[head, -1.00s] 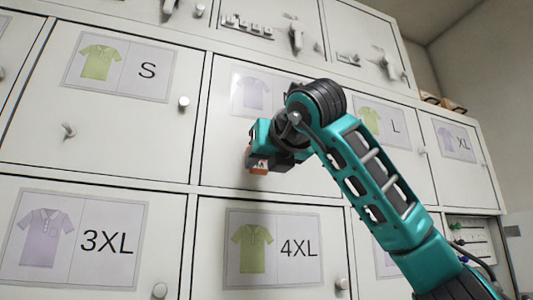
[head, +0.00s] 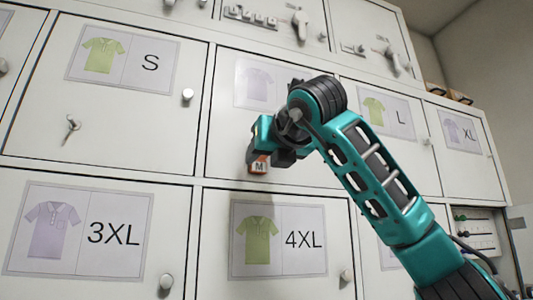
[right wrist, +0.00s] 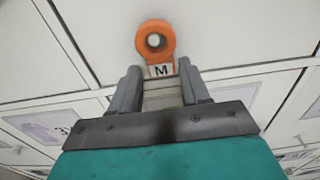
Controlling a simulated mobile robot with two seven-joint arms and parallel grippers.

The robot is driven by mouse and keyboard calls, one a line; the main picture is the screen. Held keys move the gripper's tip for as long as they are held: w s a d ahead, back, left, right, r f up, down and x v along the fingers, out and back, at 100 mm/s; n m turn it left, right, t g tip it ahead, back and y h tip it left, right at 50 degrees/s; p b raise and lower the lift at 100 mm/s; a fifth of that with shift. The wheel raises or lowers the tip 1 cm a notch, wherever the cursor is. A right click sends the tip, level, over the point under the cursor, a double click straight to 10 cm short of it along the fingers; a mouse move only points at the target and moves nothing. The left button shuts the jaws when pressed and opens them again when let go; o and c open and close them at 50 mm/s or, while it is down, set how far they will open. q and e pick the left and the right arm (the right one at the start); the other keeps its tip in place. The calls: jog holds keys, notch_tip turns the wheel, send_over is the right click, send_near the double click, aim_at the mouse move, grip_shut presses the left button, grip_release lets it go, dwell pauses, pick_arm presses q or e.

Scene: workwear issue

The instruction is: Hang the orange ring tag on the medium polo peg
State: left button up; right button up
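The orange ring tag (right wrist: 142,48) shows in the right wrist view with its white "M" label below the ring. A pale round peg end (right wrist: 154,41) shows inside the ring's hole, so the ring appears to be around the peg. My right gripper (right wrist: 161,75) is open, its fingers on either side of the label with a narrow gap at each. In the head view the tag (head: 259,165) shows just below my right gripper (head: 272,145), against the door with the pale polo picture (head: 256,86). My arm hides that door's size letter. My left gripper is not in view.
Neighbouring doors carry S (head: 120,62), L (head: 385,110), XL (head: 460,132), 3XL (head: 80,230) and 4XL (head: 279,238) pictures. The S door has a small hook-like fitting (head: 71,128). Round knobs (head: 187,95) stick out from the doors.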

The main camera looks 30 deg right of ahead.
jog(key=o, duration=0.4)
jog(key=shift+r, duration=0.1)
jog(key=shift+c, duration=0.2)
